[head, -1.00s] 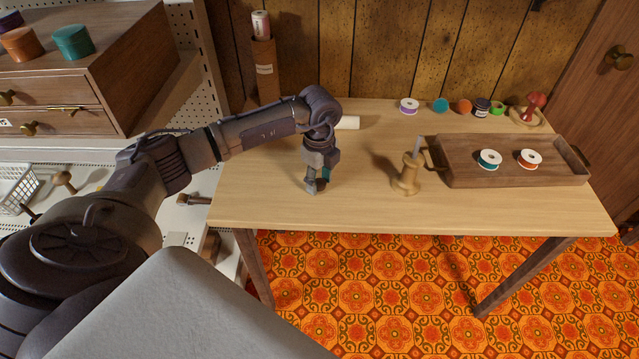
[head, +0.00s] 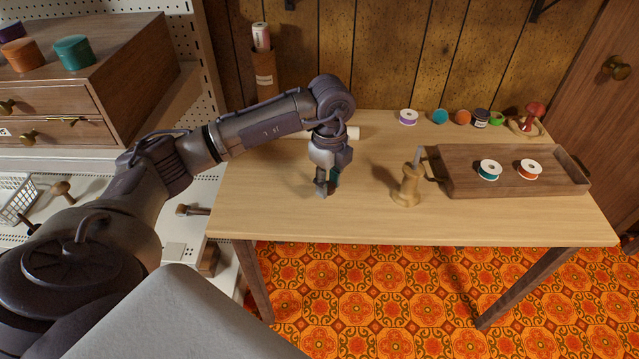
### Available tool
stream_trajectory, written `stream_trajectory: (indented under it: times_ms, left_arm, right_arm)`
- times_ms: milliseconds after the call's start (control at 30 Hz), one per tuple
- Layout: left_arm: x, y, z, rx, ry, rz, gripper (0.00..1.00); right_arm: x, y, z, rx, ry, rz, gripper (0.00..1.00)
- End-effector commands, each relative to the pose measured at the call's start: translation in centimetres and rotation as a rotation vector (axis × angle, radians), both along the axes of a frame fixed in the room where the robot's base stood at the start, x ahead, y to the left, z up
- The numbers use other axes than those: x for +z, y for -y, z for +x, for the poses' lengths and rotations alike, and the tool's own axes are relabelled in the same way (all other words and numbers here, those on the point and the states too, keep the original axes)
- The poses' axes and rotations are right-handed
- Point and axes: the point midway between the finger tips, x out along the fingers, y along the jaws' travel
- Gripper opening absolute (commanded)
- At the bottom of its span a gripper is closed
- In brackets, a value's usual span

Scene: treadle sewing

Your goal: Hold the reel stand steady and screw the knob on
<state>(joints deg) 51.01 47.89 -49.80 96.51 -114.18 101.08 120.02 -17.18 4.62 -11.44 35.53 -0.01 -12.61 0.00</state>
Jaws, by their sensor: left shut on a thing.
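The wooden reel stand (head: 407,187) stands upright on the table, left of the tray, with a bare grey spindle sticking up from its top. My left gripper (head: 325,188) points down low over the table, left of the stand and apart from it. It is shut on a small teal thing (head: 335,177), which is mostly hidden behind the fingers; I cannot tell whether this is the knob. No other knob for the stand can be made out. My right gripper is not in view.
A brown tray (head: 460,188) with two spools lies right of the stand. Several spools and a red mushroom-shaped thing (head: 535,110) line the back edge. A white roll (head: 352,132) lies behind my arm. A drawer cabinet (head: 135,85) stands left. The table's front middle is clear.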

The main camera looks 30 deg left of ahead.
Motion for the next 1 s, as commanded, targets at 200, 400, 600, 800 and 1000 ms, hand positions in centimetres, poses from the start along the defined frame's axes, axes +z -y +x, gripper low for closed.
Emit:
stream_trajectory:
  times_ms: [200,400,600,800,1000]
  left_arm:
    - [2.9,4.5,-1.9,-0.004,0.004,-0.001,0.19]
    - [4.3,6.5,-2.9,-0.001,0.003,0.000,0.19]
    - [4.7,7.1,-3.3,0.000,0.000,0.001,0.19]
    - [4.7,7.1,-3.3,0.001,0.000,0.001,0.19]
    - [4.8,7.3,-3.2,-0.025,0.001,0.000,0.19]
  right_arm:
    - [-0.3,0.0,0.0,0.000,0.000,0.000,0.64]
    - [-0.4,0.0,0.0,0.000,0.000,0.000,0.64]
    - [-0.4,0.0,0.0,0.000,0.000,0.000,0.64]
    - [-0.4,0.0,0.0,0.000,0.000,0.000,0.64]
    - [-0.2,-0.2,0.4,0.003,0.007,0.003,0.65]
